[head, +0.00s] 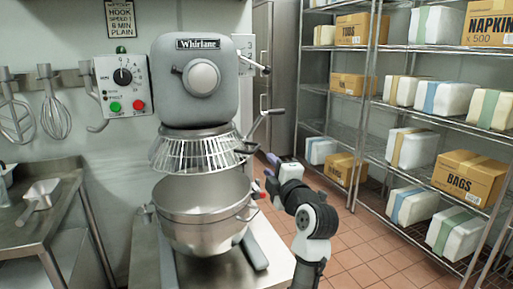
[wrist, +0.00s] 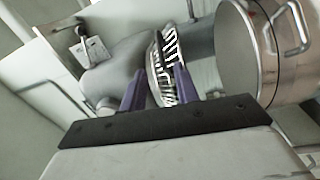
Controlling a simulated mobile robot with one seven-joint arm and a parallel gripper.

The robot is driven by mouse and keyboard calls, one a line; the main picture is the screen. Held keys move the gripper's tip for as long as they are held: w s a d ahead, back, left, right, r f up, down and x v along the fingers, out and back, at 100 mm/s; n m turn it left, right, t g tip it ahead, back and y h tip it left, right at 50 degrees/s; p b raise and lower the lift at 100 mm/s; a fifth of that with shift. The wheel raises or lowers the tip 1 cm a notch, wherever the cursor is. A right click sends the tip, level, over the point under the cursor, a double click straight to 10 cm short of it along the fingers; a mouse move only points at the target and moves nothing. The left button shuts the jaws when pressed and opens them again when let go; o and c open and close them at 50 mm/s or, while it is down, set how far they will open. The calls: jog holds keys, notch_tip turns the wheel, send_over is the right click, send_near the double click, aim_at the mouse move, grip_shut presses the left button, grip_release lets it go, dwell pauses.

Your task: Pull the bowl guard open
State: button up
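The bowl guard (head: 193,154) is a pale wire cage below the grey mixer head (head: 195,82). It sits around the space above the steel bowl (head: 203,197). My gripper (head: 268,166) is to the right of the guard and the bowl's upper rim, apart from the guard as far as I can see. In the wrist view, my gripper (wrist: 159,88) has its two purple fingers spread, with nothing held between them. The guard (wrist: 170,48) shows beyond the fingertips, and the bowl (wrist: 241,55) is to its right. The gap to the guard is hard to judge.
A lever (head: 265,112) sticks out right of the mixer, close above my gripper. A control box (head: 124,85) is on the left wall. A steel table (head: 42,207) stands at left and wire shelves (head: 430,113) at right. Tiled floor (head: 365,258) is clear.

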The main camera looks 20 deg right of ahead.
aim_at(256, 147)
jog(key=w+p, duration=0.1)
jog(key=w, duration=0.6)
jog(key=w+r+p, duration=0.1)
jog(key=w, duration=0.3)
jog(key=shift+w+a+p, duration=0.15)
jog(key=shift+w+p, duration=0.1)
jog(key=shift+p, duration=0.1)
jog(key=shift+c, duration=0.3)
grip_shut()
